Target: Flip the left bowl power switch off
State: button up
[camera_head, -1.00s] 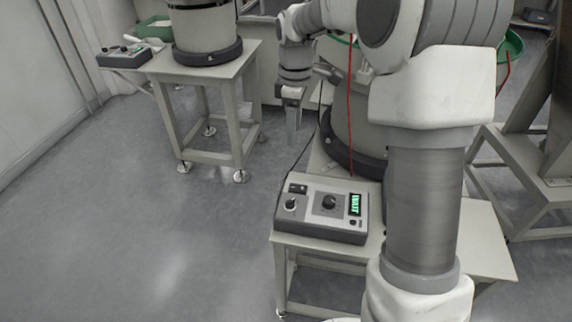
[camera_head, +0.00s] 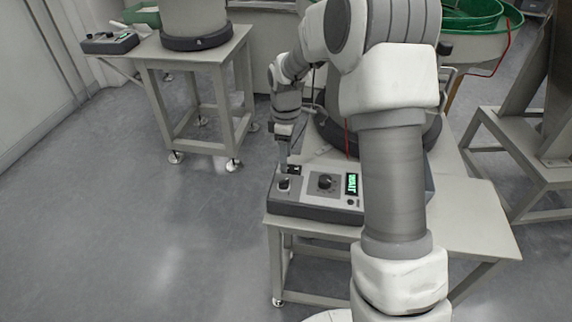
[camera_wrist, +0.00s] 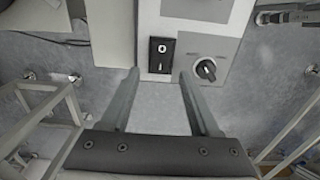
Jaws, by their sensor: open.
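The near control box (camera_head: 312,205) sits on a table, with a lit green display (camera_head: 352,184) and a dark knob (camera_head: 326,182). In the wrist view the rocker switch (camera_wrist: 163,57) lies just beyond and between the fingertips of my open gripper (camera_wrist: 158,77). A white O and a small mark show on it; which side is pressed I cannot tell. The fingers are empty. A second control box (camera_head: 110,42) stands far left.
A black knob (camera_wrist: 205,68) is right of the switch, near the right finger. A bowl feeder base rises behind the near box. Green bowls (camera_head: 470,20) are at the back right. Another table (camera_head: 190,58) stands at left; the floor between is clear.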

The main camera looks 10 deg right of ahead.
jog(key=shift+f, duration=0.9)
jog(key=shift+c, duration=0.3)
grip_shut()
